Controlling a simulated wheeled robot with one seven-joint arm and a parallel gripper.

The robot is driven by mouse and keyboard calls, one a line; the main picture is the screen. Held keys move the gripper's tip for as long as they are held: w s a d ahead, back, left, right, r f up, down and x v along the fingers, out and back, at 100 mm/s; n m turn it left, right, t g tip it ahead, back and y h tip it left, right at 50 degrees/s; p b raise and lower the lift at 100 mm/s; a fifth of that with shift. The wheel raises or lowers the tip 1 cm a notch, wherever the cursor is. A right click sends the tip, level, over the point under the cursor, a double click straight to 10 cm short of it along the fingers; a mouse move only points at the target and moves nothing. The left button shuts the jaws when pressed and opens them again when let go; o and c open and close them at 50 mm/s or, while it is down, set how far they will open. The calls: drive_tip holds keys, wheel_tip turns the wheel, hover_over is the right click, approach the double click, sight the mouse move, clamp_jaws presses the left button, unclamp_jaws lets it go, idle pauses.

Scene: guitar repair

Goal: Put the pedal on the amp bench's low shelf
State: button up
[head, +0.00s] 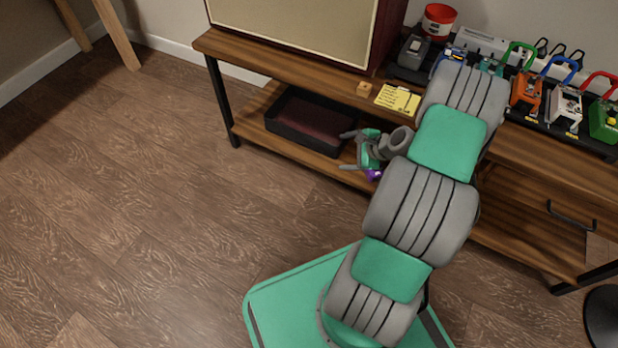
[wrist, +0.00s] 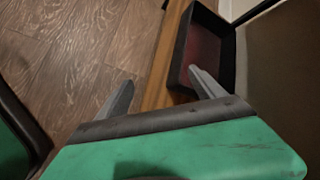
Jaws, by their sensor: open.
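My gripper (head: 347,150) is open at the front of the bench's low shelf (head: 252,127), just right of a black tray. In the wrist view my gripper (wrist: 160,78) has its two fingers apart with nothing between them. The shelf's wooden edge (wrist: 158,92) runs between and beyond the fingers, with floor to its left. A small purple thing (head: 375,174) shows just below my gripper in the head view. It is mostly hidden, and I cannot tell whether it is the pedal. Several pedals, among them an orange one (head: 526,92), stand on the bench top.
The black tray (head: 291,142) with a dark red lining fills much of the low shelf's left part; it also shows in the wrist view (wrist: 216,19). An amp (head: 300,22), a yellow note (head: 397,99) and a red tub (head: 439,20) are on top.

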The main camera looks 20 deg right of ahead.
drive_tip(key=s+a+r+n+g, duration=0.2)
drive_tip(key=a+r+n+g, duration=0.2)
drive_tip(key=a+r+n, duration=0.7)
drive_tip(key=s+a+r+n+g+h, duration=0.1)
drive_tip(key=s+a+r+n, duration=0.4)
drive_tip(key=s, duration=0.2)
drive_tip(key=s+a+r+n+g+h, duration=0.1)
drive_tip(key=s+a+r+n, duration=0.3)
drive_tip(key=s, duration=0.4)
drive_tip(key=shift+s+a+r+n+h, duration=0.15)
drive_tip(key=shift+a+r+n+h, duration=0.2)
drive_tip(key=shift+a+n+h, duration=0.6)
drive_tip(key=shift+a+m+y, duration=0.15)
drive_tip(key=shift+m+y, duration=0.1)
